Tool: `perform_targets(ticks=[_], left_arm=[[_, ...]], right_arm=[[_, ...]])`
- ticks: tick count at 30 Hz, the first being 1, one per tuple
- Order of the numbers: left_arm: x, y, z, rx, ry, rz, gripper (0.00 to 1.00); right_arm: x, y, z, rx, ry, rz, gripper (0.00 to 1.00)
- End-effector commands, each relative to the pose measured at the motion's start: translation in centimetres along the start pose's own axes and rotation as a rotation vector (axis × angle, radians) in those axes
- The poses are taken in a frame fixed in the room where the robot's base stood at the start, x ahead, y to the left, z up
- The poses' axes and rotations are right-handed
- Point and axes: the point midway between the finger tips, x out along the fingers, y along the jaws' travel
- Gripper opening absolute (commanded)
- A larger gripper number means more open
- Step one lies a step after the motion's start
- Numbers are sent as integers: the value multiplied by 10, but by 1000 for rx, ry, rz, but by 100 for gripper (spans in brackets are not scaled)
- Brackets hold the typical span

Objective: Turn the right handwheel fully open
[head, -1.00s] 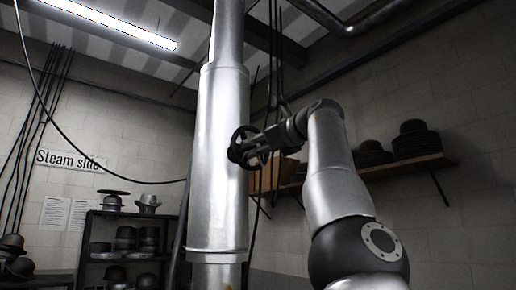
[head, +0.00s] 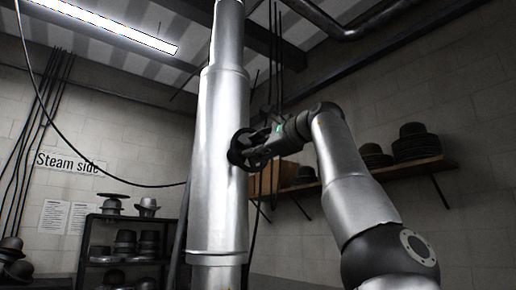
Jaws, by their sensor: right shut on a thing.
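A dark round handwheel (head: 235,151) stands at the right side of a large silver pipe (head: 218,180) in the head view. My right gripper (head: 256,150) reaches in from the right and is shut on the handwheel's rim. The gripper covers part of the wheel, so its far side and hub are hard to make out. My left gripper is not in view.
A wooden shelf (head: 400,169) with dark hats (head: 416,143) and a box runs along the right wall behind my arm. A black rack (head: 86,240) with hats stands at the lower left. A "Steam side" sign (head: 68,162) hangs on the left wall.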

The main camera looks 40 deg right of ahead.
Motion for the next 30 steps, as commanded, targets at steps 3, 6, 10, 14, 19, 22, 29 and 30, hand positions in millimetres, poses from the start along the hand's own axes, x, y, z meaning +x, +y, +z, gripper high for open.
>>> perform_targets(ticks=[3,6,10,14,19,22,29,30], left_arm=[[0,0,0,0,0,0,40],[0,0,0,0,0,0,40],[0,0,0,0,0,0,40],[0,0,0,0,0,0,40],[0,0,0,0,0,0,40],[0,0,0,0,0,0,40],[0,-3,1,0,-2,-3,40],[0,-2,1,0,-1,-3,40]], right_arm=[[1,2,-1,-18,2,7,12],[1,2,-1,-22,2,7,12],[1,2,-1,-23,2,7,12],[1,3,-1,-22,2,7,12],[1,2,-1,-21,2,7,46],[1,2,-1,-20,1,5,46],[0,0,0,-20,1,2,46],[-1,0,0,-20,1,2,46]])
